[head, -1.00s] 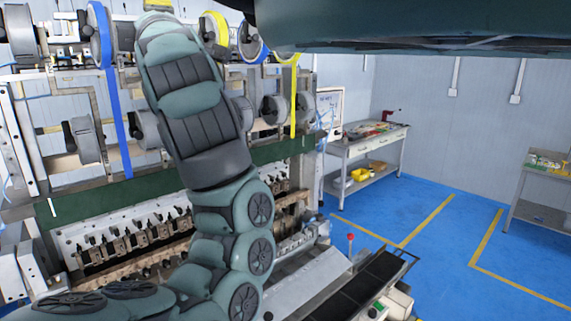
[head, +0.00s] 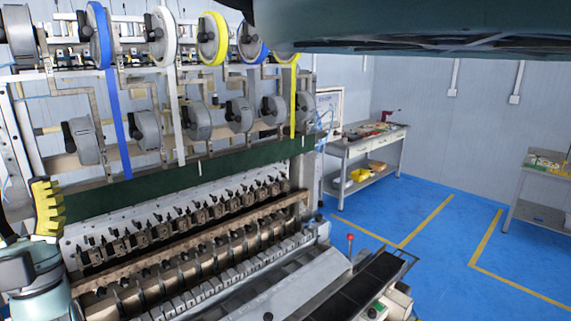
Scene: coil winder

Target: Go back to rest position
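My gripper (head: 44,210) is at the far left edge of the head view, pointing upward. One yellow ribbed finger shows clearly, with dark parts beside it; the rest is cut off by the frame edge. No held object shows, but I cannot tell how wide the fingers stand. The gripper is in front of the left end of the coil winder (head: 190,235).
A blue reel (head: 99,38), a white reel (head: 164,36) and a yellow reel (head: 212,40) hang on top with tapes. A dark conveyor (head: 365,283) stands at the winder's right end. A workbench (head: 370,140) is behind. The blue floor (head: 440,245) at right is clear.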

